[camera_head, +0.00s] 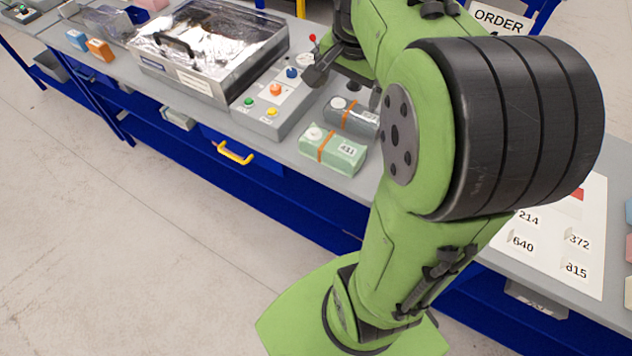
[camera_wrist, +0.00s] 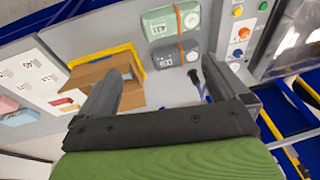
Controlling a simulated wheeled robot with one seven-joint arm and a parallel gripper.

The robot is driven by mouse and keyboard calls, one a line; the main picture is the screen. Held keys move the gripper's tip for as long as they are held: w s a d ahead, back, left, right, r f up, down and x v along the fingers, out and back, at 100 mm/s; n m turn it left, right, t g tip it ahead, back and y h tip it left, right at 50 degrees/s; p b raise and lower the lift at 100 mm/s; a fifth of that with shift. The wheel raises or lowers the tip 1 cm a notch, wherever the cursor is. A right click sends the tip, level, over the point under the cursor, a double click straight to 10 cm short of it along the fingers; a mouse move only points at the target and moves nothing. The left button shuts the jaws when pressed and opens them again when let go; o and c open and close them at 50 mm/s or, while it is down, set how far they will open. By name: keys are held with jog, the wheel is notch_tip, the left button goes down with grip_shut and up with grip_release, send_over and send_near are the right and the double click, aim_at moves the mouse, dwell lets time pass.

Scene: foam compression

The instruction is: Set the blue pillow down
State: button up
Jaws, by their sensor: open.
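No pillow is between the fingers of my gripper (camera_wrist: 160,68). It is open and empty above the bench in the wrist view, with the brown cardboard box by its left finger. In the head view its dark fingers are partly hidden by my arm, beside the grey control box. A pale blue piece (camera_head: 629,212) is cut off at the right edge of the head view. A small blue piece (camera_wrist: 24,118) lies beside a pink one at the left of the wrist view. I cannot tell whether either is the blue pillow.
A green packet (camera_head: 334,149) and a grey packet (camera_head: 352,116) lie by the control box (camera_head: 270,105). The cardboard box (camera_wrist: 92,72) has a yellow edge. A white numbered sheet (camera_head: 560,245) lies at right.

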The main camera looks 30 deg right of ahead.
jog(key=s+a+f+n+t+y+b, duration=0.1)
jog(key=s+a+f+n+t+b, duration=0.1)
jog(key=s+a+n, duration=1.1)
notch_tip(320, 180, down, 2)
jog(key=shift+s+a+f+t+y, duration=0.2)
jog(key=shift+a+t+y, duration=0.3)
jog(key=shift+a, duration=0.65)
jog(key=shift+c, duration=0.3)
